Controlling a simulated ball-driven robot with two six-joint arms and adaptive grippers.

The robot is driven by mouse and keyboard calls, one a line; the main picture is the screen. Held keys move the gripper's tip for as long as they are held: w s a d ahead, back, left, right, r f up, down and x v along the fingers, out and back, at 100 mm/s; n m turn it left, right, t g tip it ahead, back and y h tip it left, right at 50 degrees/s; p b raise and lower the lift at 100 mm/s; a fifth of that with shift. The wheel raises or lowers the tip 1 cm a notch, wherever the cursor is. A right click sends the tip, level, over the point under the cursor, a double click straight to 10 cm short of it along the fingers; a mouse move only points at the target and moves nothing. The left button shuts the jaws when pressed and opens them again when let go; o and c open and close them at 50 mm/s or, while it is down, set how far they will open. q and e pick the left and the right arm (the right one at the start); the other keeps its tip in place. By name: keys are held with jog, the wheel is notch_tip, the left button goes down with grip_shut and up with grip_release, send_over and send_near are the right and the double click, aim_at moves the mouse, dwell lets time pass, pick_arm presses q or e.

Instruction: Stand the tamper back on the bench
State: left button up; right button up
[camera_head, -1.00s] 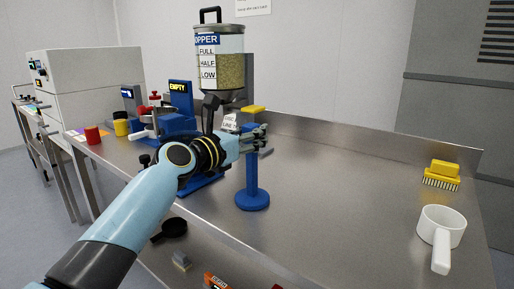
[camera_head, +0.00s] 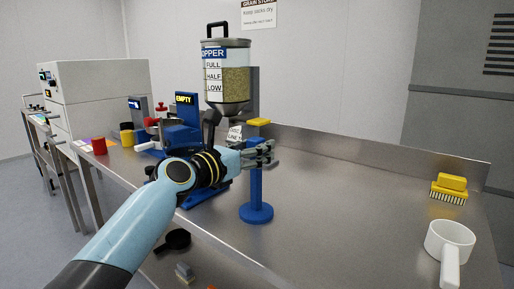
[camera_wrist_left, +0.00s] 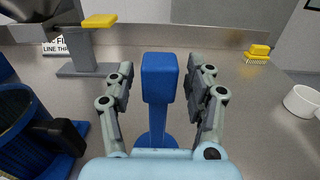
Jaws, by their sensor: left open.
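The blue tamper (camera_head: 256,212) stands upright on the steel bench (camera_head: 340,215), on its round base, right of the blue machine. In the left wrist view its blocky blue handle (camera_wrist_left: 160,80) is between the fingers of my left gripper (camera_wrist_left: 163,92). The fingers are open, one on each side, with a visible gap to the handle. In the head view my left gripper (camera_head: 262,153) is at the tamper's top and hides the handle there. My right gripper is not in view.
A grain hopper (camera_head: 227,75) stands behind my left wrist. A blue container with a dark handle (camera_wrist_left: 65,135) is close on the left in the wrist view. A white scoop (camera_head: 449,243) and yellow brush (camera_head: 450,188) lie at the right. The middle bench is clear.

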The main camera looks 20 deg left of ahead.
pick_arm(q)
jog(key=p+v, duration=0.1)
jog(key=v, duration=1)
